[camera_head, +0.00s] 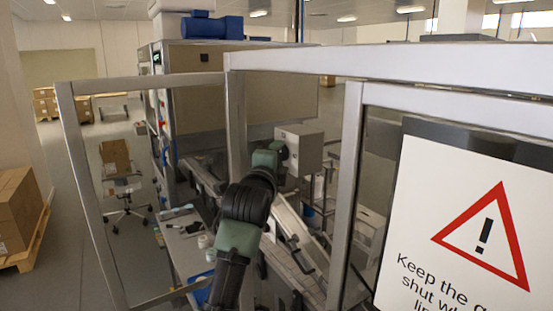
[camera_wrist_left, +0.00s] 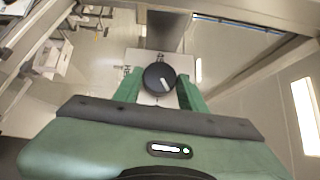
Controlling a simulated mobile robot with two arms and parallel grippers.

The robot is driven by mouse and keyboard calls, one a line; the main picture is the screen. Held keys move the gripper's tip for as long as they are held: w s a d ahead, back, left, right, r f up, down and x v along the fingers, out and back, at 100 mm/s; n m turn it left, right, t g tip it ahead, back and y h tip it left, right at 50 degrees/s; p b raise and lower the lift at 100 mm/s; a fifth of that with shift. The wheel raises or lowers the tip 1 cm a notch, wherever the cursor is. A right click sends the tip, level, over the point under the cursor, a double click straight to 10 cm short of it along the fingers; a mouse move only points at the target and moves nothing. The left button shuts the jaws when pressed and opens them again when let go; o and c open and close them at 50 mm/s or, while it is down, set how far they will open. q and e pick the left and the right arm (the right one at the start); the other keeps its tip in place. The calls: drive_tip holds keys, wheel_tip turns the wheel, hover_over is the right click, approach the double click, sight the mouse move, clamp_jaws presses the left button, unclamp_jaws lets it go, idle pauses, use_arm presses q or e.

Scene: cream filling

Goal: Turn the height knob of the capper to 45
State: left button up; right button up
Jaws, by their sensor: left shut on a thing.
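The capper's height knob (camera_wrist_left: 154,74) is a round black dial with a white pointer line. It sits on a pale plate with small dark markings that are too small to read. The line slants on the dial. My left gripper (camera_wrist_left: 159,80) has its green fingers on both sides of the knob, shut on it. In the head view, my left gripper (camera_head: 278,151) is at the side of a grey box (camera_head: 304,150), the capper head; the knob is hidden there. My right gripper is not in view.
A metal guard frame (camera_head: 236,120) surrounds the machine, with my arm reaching in through its opening. A warning sign (camera_head: 470,230) hangs on the right panel. A bench (camera_head: 190,245) with small items lies left of my arm.

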use_arm(q)
drive_tip(key=shift+n+g, duration=0.3)
drive_tip(key=shift+g, duration=0.1)
drive_tip(key=o, duration=1.4)
drive_tip(key=shift+c, duration=0.2)
drive_tip(key=s+a+b, duration=0.1)
drive_tip(key=s+b, duration=0.3)
drive_tip(key=s, duration=0.3)
drive_tip(key=shift+s, duration=0.35)
drive_tip(key=shift+a, duration=0.15)
